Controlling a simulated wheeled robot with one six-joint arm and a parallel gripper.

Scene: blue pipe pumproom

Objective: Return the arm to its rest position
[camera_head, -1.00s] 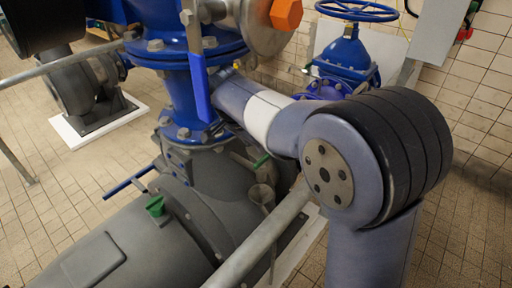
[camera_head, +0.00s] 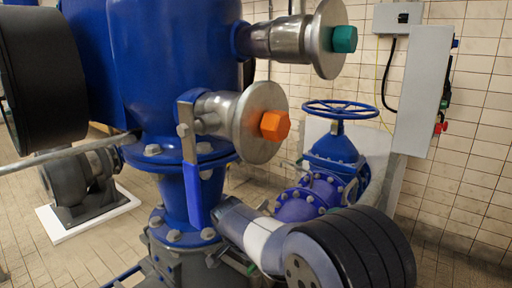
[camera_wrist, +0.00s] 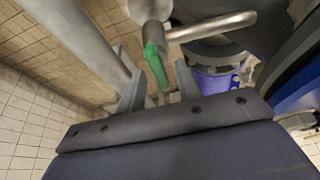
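My arm (camera_head: 262,240) shows at the lower right of the head view, reaching behind the blue pipe. My gripper is out of sight there. In the wrist view my gripper (camera_wrist: 158,88) has its two grey fingers apart, with a gap between them. A green-tipped lever (camera_wrist: 155,64) shows in line with that gap, seemingly beyond the fingertips. Nothing is visibly held.
A grey rail (camera_wrist: 75,35) runs close on the left in the wrist view. The head view shows a blue pipe column (camera_head: 175,60), an orange hex knob (camera_head: 275,126), a teal knob (camera_head: 344,39), a blue handwheel (camera_head: 340,109) and a grey wall box (camera_head: 424,90).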

